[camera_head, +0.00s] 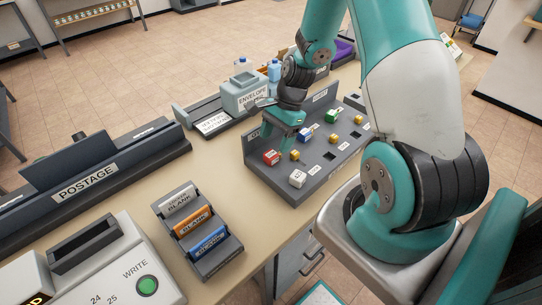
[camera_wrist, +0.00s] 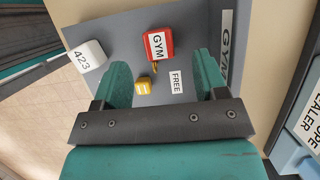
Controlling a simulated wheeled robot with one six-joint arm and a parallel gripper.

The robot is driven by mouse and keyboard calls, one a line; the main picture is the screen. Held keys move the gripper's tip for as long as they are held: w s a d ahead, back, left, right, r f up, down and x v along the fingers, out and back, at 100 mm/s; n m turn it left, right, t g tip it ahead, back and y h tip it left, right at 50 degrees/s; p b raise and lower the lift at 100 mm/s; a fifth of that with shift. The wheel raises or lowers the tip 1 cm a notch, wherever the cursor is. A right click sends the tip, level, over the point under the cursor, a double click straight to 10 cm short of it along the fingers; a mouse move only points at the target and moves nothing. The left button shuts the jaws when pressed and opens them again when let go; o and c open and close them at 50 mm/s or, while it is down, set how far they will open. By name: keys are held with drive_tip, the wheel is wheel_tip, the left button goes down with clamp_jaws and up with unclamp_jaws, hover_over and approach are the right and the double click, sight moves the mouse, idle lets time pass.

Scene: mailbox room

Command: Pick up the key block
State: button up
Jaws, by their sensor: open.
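A grey key board (camera_head: 335,162) on the table carries several coloured blocks. A red block (camera_head: 271,157) sits near its left end; the wrist view shows this block (camera_wrist: 158,45) labelled GYM, with a small brass key shape at its lower edge. A small yellow block (camera_wrist: 143,87) lies below it, and a white block marked 423 (camera_wrist: 86,57) is to the left. My gripper (camera_wrist: 164,78) is open and empty. Its fingers are either side of the view, with the red and yellow blocks showing between or beyond them. I cannot tell which block is the key block.
Further along the board are a blue block (camera_head: 306,134), a green block (camera_head: 331,116) and more yellow ones. A rack of BLANK cards (camera_head: 196,231) and the POSTAGE unit (camera_head: 88,183) stand left. A grey ENVELOPE machine (camera_head: 243,94) stands behind.

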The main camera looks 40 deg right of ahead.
sight(271, 154)
drive_tip(key=shift+p+x, duration=0.9)
drive_tip(key=shift+x, duration=1.75)
drive_tip(key=c, duration=1)
drive_tip(key=shift+r, duration=0.1)
